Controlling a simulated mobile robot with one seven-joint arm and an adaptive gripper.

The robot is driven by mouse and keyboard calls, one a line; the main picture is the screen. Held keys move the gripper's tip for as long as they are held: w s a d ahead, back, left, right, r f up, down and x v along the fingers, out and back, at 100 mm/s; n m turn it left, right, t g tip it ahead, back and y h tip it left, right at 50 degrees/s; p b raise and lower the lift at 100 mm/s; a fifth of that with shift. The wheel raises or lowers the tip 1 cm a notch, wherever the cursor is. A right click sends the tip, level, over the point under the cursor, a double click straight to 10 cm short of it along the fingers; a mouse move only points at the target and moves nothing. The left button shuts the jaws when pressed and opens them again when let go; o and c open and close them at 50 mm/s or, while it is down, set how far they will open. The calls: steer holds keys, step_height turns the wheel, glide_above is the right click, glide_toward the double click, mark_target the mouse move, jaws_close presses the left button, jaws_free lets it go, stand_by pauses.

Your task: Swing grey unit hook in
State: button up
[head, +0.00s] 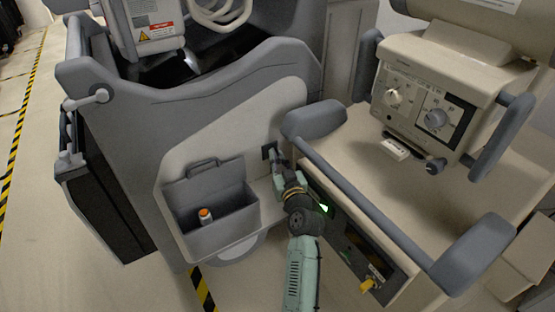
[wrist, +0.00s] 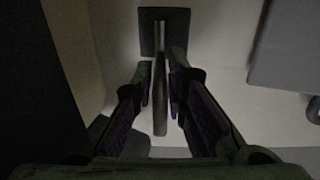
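The grey unit (head: 185,105) is the big grey covered cart at left. Its hook shows in the wrist view as a narrow dark bar (wrist: 160,95), which stands out from a dark square plate (wrist: 147,35). The plate also shows in the head view (head: 267,151) on the unit's pale side panel. My gripper (head: 276,158) is at this plate, in the gap between the two carts. In the wrist view its fingers (wrist: 161,85) lie on either side of the bar, very close to it. Whether both pads press on it cannot be told.
A grey open box (head: 215,215) with an orange-topped item (head: 205,215) is left of my arm. The beige cart (head: 350,165) with grey rails (head: 370,210) and a knobbed device (head: 425,105) stands close on the right. Floor (head: 35,200) is free at far left.

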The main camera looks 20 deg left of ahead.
jaws_close()
stand_by(0.3)
